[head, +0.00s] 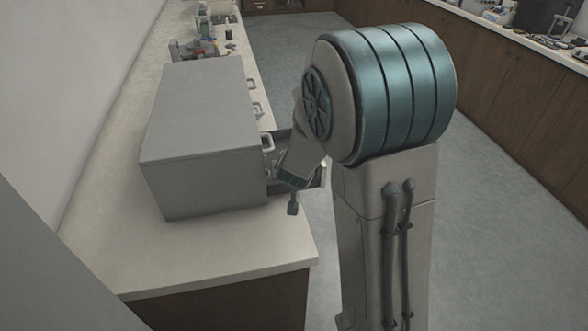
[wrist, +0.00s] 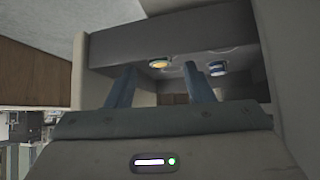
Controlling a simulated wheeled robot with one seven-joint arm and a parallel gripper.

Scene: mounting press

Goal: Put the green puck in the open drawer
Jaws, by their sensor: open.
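The green puck cannot be made out in either view. An open drawer (head: 283,134) juts from the right side of the grey cabinet (head: 205,130) in the head view, mostly hidden by my arm. My gripper (head: 294,200) is beside that drawer, pointing down, its fingers partly hidden. In the wrist view my gripper (wrist: 160,88) has its two blue-grey fingers apart, with nothing seen held between them. A grey boxlike space, apparently the drawer, lies beyond the fingers.
The cabinet stands on a pale counter (head: 220,245) and has several drawer handles on its right side. Small items and a red-handled tool (head: 207,52) lie farther back. The floor (head: 290,55) between the counters is clear. Another cluttered counter (head: 520,35) runs along the right.

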